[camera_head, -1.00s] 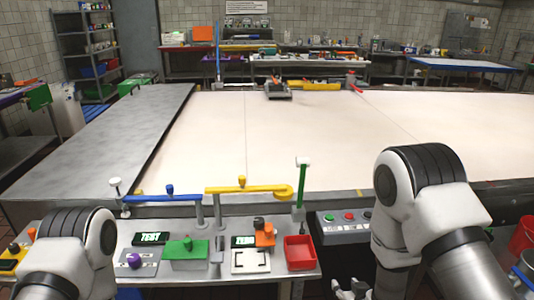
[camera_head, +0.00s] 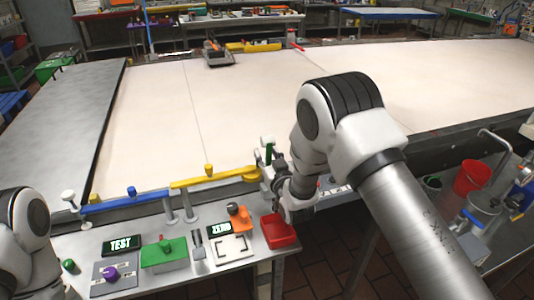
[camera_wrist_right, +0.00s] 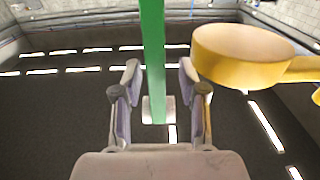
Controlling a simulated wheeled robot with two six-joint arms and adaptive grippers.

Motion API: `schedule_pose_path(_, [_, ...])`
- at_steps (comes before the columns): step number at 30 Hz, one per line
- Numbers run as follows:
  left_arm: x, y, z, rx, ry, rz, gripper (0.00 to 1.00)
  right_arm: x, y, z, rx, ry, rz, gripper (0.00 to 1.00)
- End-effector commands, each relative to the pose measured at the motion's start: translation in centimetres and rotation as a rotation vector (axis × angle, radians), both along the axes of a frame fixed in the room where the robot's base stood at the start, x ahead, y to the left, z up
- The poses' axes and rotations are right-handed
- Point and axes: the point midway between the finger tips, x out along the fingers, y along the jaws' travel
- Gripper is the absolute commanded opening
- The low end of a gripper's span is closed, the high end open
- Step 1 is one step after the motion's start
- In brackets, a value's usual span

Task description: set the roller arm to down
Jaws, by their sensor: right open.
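A green arm with a pale end piece, which I take for the roller arm, stands upright (camera_head: 268,150) at the right end of the yellow bar (camera_head: 212,178). In the right wrist view the green arm (camera_wrist_right: 152,45) runs between the fingers of my right gripper (camera_wrist_right: 158,88), which are apart, with gaps on both sides. In the head view my right gripper (camera_head: 270,163) is at the green arm and partly hides it. The yellow bar's rounded end (camera_wrist_right: 245,52) is just right of the fingers in the wrist view. My left gripper is out of view; only its arm shows.
A blue bar (camera_head: 125,204) lies left of the yellow one. The large pale table (camera_head: 230,110) beyond is mostly clear. A red bucket (camera_head: 470,178) stands at right.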

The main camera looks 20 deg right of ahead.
Motion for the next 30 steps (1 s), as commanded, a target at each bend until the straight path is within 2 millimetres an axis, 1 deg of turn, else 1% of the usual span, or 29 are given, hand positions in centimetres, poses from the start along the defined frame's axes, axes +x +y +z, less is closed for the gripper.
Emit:
schedule_pose_path(2, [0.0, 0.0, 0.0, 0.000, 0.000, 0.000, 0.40, 0.0, 0.0, 0.0, 0.000, 0.000, 0.000, 0.42])
schedule_pose_path(3, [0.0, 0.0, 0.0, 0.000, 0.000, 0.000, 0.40, 0.0, 0.0, 0.0, 0.000, 0.000, -0.001, 0.38])
schedule_pose_path(5, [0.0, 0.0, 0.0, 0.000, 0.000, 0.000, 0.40, 0.0, 0.0, 0.0, 0.000, 0.000, -0.001, 0.17])
schedule_pose_path(6, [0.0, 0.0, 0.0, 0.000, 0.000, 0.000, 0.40, 0.0, 0.0, 0.0, 0.000, 0.000, -0.001, 0.03])
schedule_pose_path(7, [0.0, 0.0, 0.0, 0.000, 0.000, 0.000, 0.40, 0.0, 0.0, 0.0, 0.000, 0.000, -0.001, 0.00])
schedule_pose_path(20, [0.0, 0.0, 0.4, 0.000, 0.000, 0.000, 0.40, 0.4, 0.0, 0.1, -0.001, 0.034, -0.001, 0.00])
schedule_pose_path(26, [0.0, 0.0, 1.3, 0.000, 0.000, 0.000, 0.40, 1.4, 0.0, 0.2, -0.004, 0.124, -0.001, 0.00])
schedule_pose_path(30, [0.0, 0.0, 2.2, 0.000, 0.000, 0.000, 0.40, 2.6, 0.0, 0.2, -0.007, 0.224, -0.001, 0.00])
